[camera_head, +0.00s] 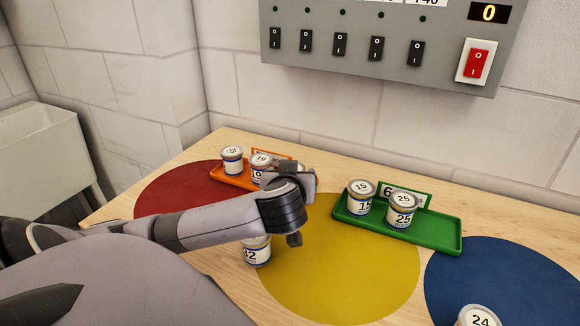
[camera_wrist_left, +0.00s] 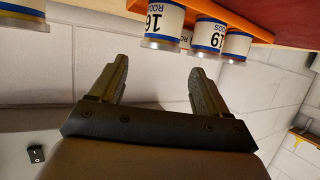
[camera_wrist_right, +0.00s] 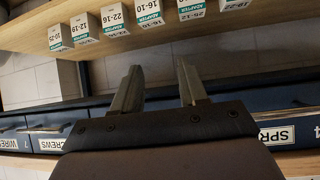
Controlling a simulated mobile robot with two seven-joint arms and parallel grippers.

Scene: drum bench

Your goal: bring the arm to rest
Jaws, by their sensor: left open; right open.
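My left arm reaches in from the left in the head view, and its gripper (camera_head: 294,240) hangs over the table near the orange tray and the yellow disc. In the left wrist view the left gripper (camera_wrist_left: 158,85) is open, with nothing between its fingers. The right gripper does not show in the head view. In the right wrist view the right gripper (camera_wrist_right: 160,85) is open and empty, facing a shelf of small boxes (camera_wrist_right: 148,14) and blue drawers (camera_wrist_right: 100,128).
An orange tray (camera_head: 222,180) holds cans, partly hidden by my left gripper. A green tray (camera_head: 440,236) holds cans 15 and 25. Can 32 (camera_head: 257,252) stands beside my left wrist; can 24 (camera_head: 478,317) is on the blue disc (camera_head: 500,275). A switch panel (camera_head: 390,70) is on the wall.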

